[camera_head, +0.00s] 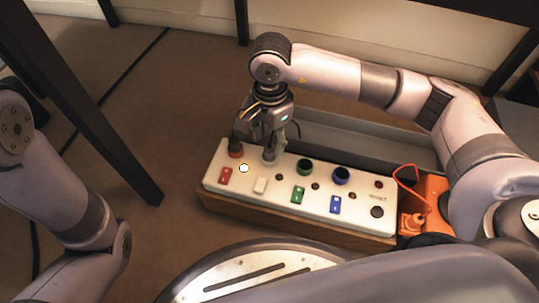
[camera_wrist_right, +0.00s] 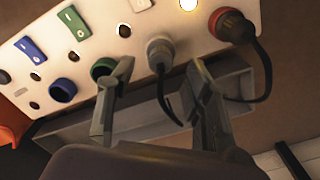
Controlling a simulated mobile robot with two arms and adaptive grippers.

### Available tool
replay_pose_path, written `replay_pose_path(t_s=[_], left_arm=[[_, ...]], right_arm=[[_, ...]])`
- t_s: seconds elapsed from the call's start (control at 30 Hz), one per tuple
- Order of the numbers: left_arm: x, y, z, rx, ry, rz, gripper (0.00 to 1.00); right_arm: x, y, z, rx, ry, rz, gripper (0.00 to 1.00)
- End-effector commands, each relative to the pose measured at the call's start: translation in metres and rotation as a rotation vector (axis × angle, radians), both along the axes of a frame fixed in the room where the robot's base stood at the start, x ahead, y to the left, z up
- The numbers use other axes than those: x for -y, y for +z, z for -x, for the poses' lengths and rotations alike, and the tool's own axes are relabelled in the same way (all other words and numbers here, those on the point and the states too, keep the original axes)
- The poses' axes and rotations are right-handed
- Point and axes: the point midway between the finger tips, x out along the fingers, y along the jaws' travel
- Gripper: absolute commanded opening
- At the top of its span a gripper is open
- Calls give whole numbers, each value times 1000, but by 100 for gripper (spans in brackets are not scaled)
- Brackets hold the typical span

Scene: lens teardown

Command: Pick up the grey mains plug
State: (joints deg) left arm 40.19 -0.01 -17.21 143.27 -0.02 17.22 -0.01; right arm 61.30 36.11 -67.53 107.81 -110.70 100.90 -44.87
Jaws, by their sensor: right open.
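The grey mains plug (camera_head: 270,157) sits in the white panel, between the red plug and the green socket. In the right wrist view the grey plug (camera_wrist_right: 160,52) shows its round body, with a black cable trailing from it. My right gripper (camera_head: 274,143) is above the panel, pointing down at the plug. In the wrist view its open fingers (camera_wrist_right: 162,74) stand on either side of the plug and cable, with visible gaps. I cannot tell their exact height against the plug. My left gripper is out of view; only part of my left arm shows.
A red plug (camera_wrist_right: 232,27) with a black cable sits close beside the right finger. Green (camera_head: 305,167) and blue (camera_head: 341,175) sockets look empty. A lit lamp (camera_head: 244,168) is on the panel. A grey tray (camera_head: 345,132) lies behind; an orange object (camera_head: 430,195) stands at right.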

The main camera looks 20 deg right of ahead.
Motion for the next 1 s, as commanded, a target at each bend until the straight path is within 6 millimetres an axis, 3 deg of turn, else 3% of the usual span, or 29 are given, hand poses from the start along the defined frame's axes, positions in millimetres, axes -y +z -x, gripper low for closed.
replay_pose_path(t_s=[0.03,0.13,0.43,1.0], left_arm=[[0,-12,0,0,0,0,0],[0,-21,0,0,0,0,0],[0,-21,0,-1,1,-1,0],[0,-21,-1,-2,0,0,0]], right_arm=[[0,-16,1,-2,0,0,46],[0,-31,0,-1,1,0,46],[0,-33,0,0,0,0,45],[0,-33,0,0,0,0,7]])
